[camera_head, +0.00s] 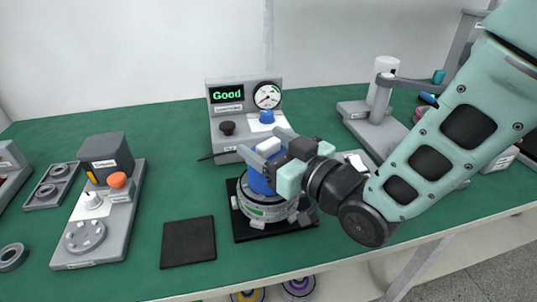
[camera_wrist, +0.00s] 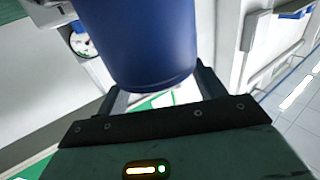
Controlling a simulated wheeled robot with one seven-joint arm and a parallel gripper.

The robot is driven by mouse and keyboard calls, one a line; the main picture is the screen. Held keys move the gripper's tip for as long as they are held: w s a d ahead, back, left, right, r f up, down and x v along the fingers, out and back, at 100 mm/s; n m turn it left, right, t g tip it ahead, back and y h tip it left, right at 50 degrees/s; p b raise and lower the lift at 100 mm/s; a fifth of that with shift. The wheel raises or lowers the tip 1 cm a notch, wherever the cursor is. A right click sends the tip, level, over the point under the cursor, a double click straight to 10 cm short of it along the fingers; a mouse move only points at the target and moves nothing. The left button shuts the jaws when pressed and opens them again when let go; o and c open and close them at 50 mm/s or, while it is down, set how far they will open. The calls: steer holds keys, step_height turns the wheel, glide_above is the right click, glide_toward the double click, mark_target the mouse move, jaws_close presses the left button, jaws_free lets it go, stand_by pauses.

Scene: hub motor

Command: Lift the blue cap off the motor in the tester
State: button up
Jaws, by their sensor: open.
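The blue cap (camera_head: 258,181) sits on top of the silver round motor (camera_head: 262,207), which stands on the tester's black base (camera_head: 246,233). Behind it is the tester's grey console (camera_head: 219,120), with a green "Good" display and a dial gauge. My gripper (camera_head: 263,150) is at the upper part of the cap, coming in from the right, and partly covers it. In the wrist view the blue cap (camera_wrist: 140,45) fills the upper middle, between the two spread fingers of my gripper (camera_wrist: 162,88). I cannot tell whether either finger touches it.
A grey fixture (camera_head: 98,241) with an orange knob stands at left, beside a dark square mat (camera_head: 188,242). A grey press-like stand (camera_head: 375,115) is at the back right, partly behind my arm. The green table (camera_head: 170,125) has free room around the mat.

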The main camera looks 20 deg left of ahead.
steer(key=c, duration=1.2)
